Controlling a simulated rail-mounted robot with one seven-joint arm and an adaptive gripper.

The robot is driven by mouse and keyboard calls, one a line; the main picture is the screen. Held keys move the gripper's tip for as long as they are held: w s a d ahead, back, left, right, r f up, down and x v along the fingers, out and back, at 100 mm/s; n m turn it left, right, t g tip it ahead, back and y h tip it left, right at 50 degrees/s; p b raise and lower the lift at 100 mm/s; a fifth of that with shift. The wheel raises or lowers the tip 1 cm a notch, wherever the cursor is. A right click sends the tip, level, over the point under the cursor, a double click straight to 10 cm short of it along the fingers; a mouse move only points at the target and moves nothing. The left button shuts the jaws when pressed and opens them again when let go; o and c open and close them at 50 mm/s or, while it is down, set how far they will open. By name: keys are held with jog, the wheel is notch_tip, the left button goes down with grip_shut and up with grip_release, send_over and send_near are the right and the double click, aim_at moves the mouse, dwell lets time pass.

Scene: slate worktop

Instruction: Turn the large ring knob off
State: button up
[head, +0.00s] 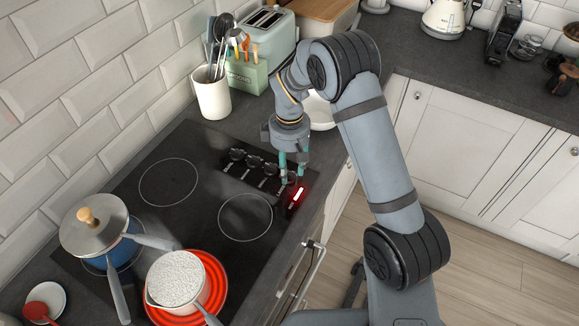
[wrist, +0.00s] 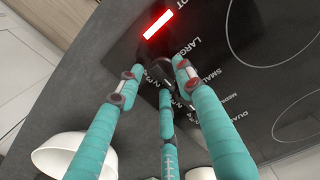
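The large ring knob (wrist: 158,70) is a dark knob beside the printed word LARGE, at the end of the hob's knob row near the lit red bar (wrist: 158,24). The red bar also shows in the head view (head: 298,194). My gripper (wrist: 158,74) has teal fingers pointing down around this knob, with their tips spread apart. I cannot tell whether they touch it. In the head view my gripper (head: 291,178) hides most of the knob. The large ring (head: 217,284) glows red-orange at the front left, with a white pot (head: 177,279) on it.
Several other black knobs (head: 254,161) stand in the row left of my gripper. A blue pot with a lid (head: 93,232) sits on another ring. A utensil crock (head: 211,94) and green toaster (head: 265,50) stand behind. Two rings near the knobs are bare.

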aim_at(289, 172)
notch_tip(289, 172, up, 12)
dwell(0.5)
dwell(0.3)
notch_tip(289, 172, down, 12)
jog(key=shift+f, duration=0.1)
dwell(0.5)
